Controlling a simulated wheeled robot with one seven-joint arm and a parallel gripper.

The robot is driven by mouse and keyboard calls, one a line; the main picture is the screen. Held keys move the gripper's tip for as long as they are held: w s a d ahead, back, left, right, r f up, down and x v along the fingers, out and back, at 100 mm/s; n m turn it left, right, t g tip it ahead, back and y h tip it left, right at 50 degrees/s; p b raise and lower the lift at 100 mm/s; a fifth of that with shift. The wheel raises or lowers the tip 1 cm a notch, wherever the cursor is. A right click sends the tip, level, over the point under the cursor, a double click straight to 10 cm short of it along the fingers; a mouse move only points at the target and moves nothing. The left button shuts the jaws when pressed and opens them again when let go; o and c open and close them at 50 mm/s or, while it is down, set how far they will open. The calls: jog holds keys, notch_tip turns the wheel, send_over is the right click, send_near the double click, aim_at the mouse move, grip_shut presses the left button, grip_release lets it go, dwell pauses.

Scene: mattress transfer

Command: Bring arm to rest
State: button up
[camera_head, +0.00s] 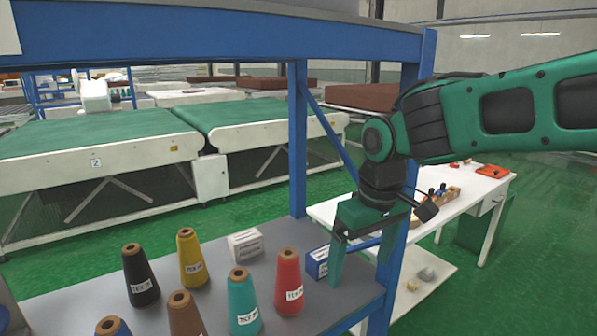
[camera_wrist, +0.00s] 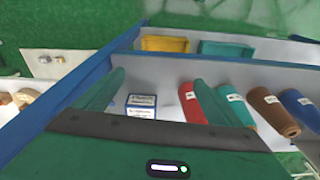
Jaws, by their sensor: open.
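My gripper (camera_head: 362,262) is green, points down and is open over the right end of the grey shelf. Its two fingers stand apart with nothing held between them. In the wrist view the open fingers (camera_wrist: 155,98) frame a small blue and white box (camera_wrist: 141,106) on the shelf beyond. The same box shows in the head view (camera_head: 317,262), just left of the gripper. My green arm reaches in from the right, bent down at the wrist.
The grey shelf (camera_head: 215,318) bears several thread cones, among them a red cone (camera_head: 289,283), and a white box (camera_head: 245,244). A blue post (camera_head: 297,140) and upper beam (camera_head: 215,38) stand close to my arm. A white table (camera_head: 455,207) is behind it.

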jog(key=s+d+f+m, duration=0.1)
jog(key=s+d+m, duration=0.25)
jog(key=d, duration=0.45)
jog(key=s+d+f+m+h, duration=0.15)
jog(key=s+d, duration=0.25)
jog(key=d, duration=0.4)
jog(key=s+d+f+m+y, duration=0.1)
jog(key=s+d+f+m, duration=0.15)
jog(key=d, duration=0.45)
jog(key=s+d+f+m+g, duration=0.1)
jog(key=s+d+m, duration=0.3)
jog(key=s, duration=0.5)
jog(key=shift+s+d+f+m, duration=0.35)
jog(key=shift+d+f, duration=0.1)
jog(key=shift+d, duration=0.25)
